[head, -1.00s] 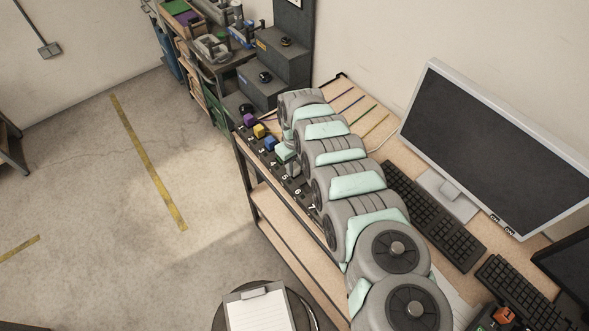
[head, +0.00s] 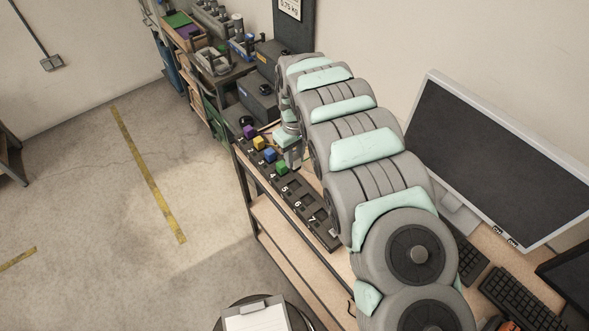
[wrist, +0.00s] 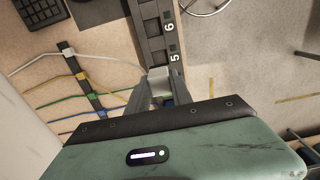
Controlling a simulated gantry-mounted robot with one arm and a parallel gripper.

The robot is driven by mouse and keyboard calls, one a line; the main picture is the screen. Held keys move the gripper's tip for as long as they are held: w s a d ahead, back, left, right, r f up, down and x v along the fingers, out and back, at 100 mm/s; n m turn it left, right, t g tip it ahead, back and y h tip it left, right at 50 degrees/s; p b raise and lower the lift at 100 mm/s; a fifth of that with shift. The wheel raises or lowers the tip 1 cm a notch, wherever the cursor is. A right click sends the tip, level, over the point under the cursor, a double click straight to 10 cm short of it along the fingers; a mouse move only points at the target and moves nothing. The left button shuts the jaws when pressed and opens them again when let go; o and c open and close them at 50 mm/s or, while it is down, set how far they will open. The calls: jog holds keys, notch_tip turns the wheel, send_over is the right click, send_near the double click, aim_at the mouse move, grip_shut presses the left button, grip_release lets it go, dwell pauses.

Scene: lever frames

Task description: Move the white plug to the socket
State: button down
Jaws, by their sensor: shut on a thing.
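The white plug (wrist: 158,75) is between my gripper's fingers (wrist: 159,84) in the wrist view, with a white cable (wrist: 112,60) running left from it. In the head view my gripper (head: 292,163) is beside the green plug, at the back edge of the socket strip (head: 314,211). The strip also shows in the wrist view (wrist: 154,30), with numbers 5 and 6 readable. Purple (head: 249,132), yellow (head: 259,142), blue (head: 270,155) and green (head: 281,167) plugs sit along its far end. Positions 5 to 7 look empty. The plug's height above the strip is unclear.
A cable rack (wrist: 82,80) with coloured cables lies on the bench left of my gripper in the wrist view. A monitor (head: 490,160) and keyboard (head: 515,300) stand at the right. Dark boxes (head: 258,96) stand beyond the strip. Floor on the left is clear.

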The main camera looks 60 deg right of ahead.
aim_at(295, 157)
notch_tip(295, 157, up, 9)
jog(key=p, duration=0.5)
notch_tip(295, 157, up, 4)
jog(key=p, duration=0.4)
jog(key=shift+f, duration=0.1)
jog(key=shift+w+a, duration=0.1)
